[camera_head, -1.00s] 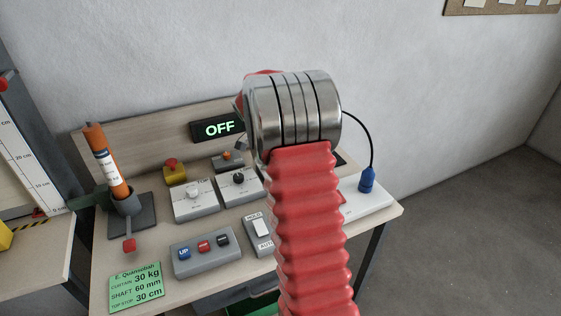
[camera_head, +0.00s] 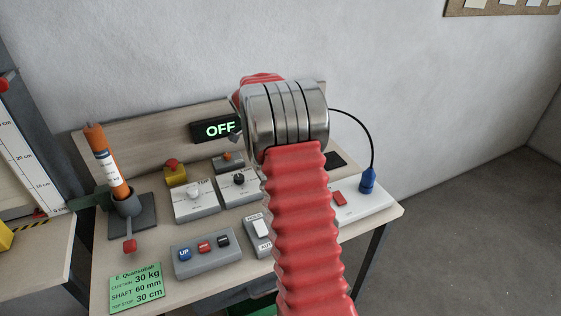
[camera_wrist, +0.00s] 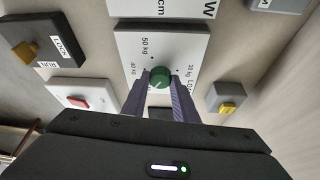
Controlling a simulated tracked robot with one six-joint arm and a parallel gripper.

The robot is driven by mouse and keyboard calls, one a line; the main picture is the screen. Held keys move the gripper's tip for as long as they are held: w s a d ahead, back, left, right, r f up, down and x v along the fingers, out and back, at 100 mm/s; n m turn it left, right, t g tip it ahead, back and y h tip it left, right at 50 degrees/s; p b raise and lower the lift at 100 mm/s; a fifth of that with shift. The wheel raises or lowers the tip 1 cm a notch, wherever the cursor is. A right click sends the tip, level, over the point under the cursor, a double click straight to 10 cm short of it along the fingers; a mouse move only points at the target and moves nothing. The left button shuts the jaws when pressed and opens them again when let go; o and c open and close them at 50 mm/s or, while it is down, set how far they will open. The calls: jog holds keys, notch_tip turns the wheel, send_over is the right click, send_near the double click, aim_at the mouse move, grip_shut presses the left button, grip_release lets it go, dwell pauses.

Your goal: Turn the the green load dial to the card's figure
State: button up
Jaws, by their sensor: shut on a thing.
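The green load dial (camera_wrist: 160,77) sits on a white plate (camera_wrist: 135,45) with kg marks around it, in the wrist view. My gripper (camera_wrist: 160,88) has its two fingers on either side of the dial and is shut on it. A small pale mark shows on the dial, but which figure it points at is hard to tell. The green card (camera_head: 137,288) lies at the table's front left and reads curtain 30 kg, shaft 60 mm, top stop 30 cm. In the head view my arm hides the dial and gripper.
A grey box with UP, red and black buttons (camera_head: 207,253) stands behind the card. A HOLD switch (camera_head: 261,232), two dial plates and a yellow box with a red button (camera_head: 174,171) are nearby. The display (camera_head: 217,128) reads OFF. A power strip (camera_head: 358,205) lies at right.

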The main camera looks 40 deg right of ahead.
jog(key=o, duration=1.1)
jog(key=shift+c, duration=0.2)
jog(key=v, duration=1.3)
jog(key=shift+r, duration=0.3)
jog(key=shift+c, duration=0.2)
